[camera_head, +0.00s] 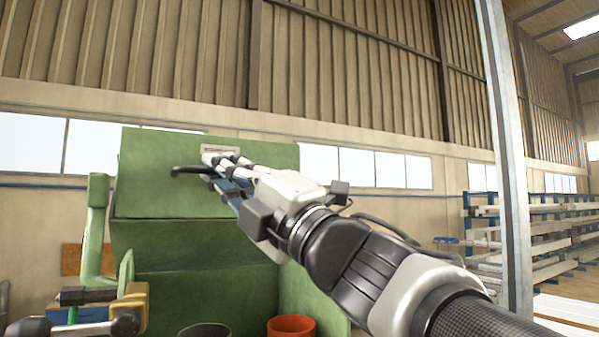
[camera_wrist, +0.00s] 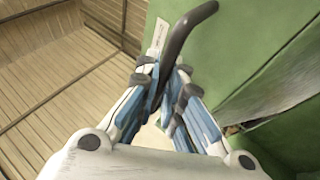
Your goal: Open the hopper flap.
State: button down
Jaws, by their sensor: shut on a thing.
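The green hopper (camera_head: 200,240) stands left of centre in the head view. Its upper front panel, which looks like the flap (camera_head: 150,165), also shows in the wrist view (camera_wrist: 225,30). A black bent handle (camera_head: 186,170) sticks out near the top of that panel. My gripper (camera_head: 210,172) reaches it from the right. In the wrist view, the fingers (camera_wrist: 163,92) are closed around the handle (camera_wrist: 180,38), whose curved end extends beyond them. The fingers hide the handle's base. I cannot tell how far the flap stands open.
A grey gap (camera_wrist: 265,90) shows between green surfaces at the right of the wrist view. An orange-red bucket (camera_head: 291,328) and a dark bucket (camera_head: 205,331) stand below the hopper. A clamp-like device (camera_head: 100,310) is at lower left. A pale post (camera_head: 505,150) and racks (camera_head: 540,225) are at right.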

jog(key=shift+f+b, duration=0.15)
jog(key=shift+b, duration=0.2)
jog(key=b, duration=0.4)
jog(key=shift+s+d+f+n+y, duration=0.1)
jog(key=shift+s+f+n+y, duration=0.1)
jog(key=shift+f+n+y, duration=0.2)
jog(key=n+y+b, duration=0.1)
jog(key=b, duration=0.2)
jog(key=s+f+n+y+b, duration=0.1)
jog(key=b, duration=0.3)
jog(key=n+g+y+b, duration=0.1)
jog(key=y+b, duration=0.1)
jog(key=b, duration=0.2)
jog(key=shift+s+d+f+n, duration=0.2)
jog(key=shift+d+n, duration=0.1)
jog(key=shift+d, duration=0.1)
jog(key=shift+r, duration=0.15)
jog(key=c, duration=2)
grip_release()
jog(key=shift+d, duration=0.1)
